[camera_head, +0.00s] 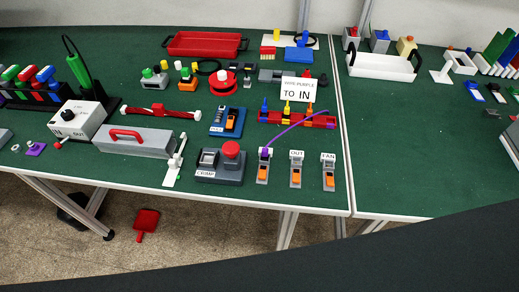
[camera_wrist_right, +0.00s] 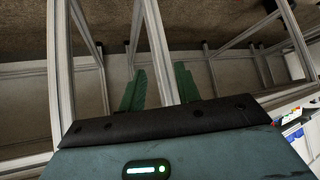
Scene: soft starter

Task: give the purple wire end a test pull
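The purple wire (camera_head: 297,127) arches from the terminal row (camera_head: 318,121) at the back down to the leftmost of three grey terminal blocks (camera_head: 262,172) near the table's front edge. Its purple end (camera_head: 265,153) is at the top of that block; I cannot tell how firmly it is seated. The block's label is hidden or unreadable. The other blocks read OUT (camera_head: 296,172) and FAN (camera_head: 328,173). My left gripper is not in view.
A crimp device (camera_head: 221,165) with a red knob and a white upright stand (camera_head: 175,165) stand left of the blocks. A grey toolbox (camera_head: 134,141) is further left. The green table (camera_head: 225,205) has a narrow bare strip in front.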

